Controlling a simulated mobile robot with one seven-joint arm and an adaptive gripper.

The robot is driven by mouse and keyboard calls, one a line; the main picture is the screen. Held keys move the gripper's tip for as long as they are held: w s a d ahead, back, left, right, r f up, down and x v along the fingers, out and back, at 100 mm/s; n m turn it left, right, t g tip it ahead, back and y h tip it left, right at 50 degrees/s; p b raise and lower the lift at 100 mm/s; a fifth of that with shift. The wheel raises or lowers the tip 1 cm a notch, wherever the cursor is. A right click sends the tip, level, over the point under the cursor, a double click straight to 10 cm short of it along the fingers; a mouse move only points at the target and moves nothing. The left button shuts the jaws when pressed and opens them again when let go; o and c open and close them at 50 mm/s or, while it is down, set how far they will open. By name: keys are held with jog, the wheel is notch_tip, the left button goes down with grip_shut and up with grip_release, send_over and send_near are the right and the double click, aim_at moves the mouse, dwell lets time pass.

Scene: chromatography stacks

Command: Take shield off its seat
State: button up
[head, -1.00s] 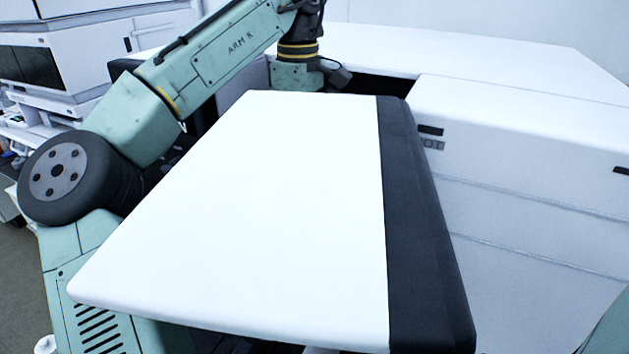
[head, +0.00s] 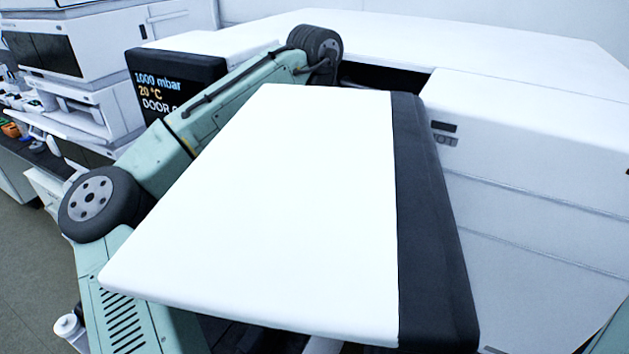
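I cannot pick out the shield or its seat in the head view. My gripper is not visible either. My arm reaches from the lower left up to a dark joint at the top middle, and what lies beyond that joint is hidden. A large white panel (head: 270,210) with a black edge strip (head: 430,210) fills the middle and covers whatever is behind it. A dark opening (head: 385,78) shows beyond the panel, beside the arm's far joint. Its inside is too dark to read.
A white machine body (head: 540,150) stands at the right and back. A black display (head: 165,85) reads 1000 mbar, 20 °C and "DOOR", the rest cut off by my arm. White instruments (head: 100,45) stand at the back left. Bare floor (head: 30,270) shows at the lower left.

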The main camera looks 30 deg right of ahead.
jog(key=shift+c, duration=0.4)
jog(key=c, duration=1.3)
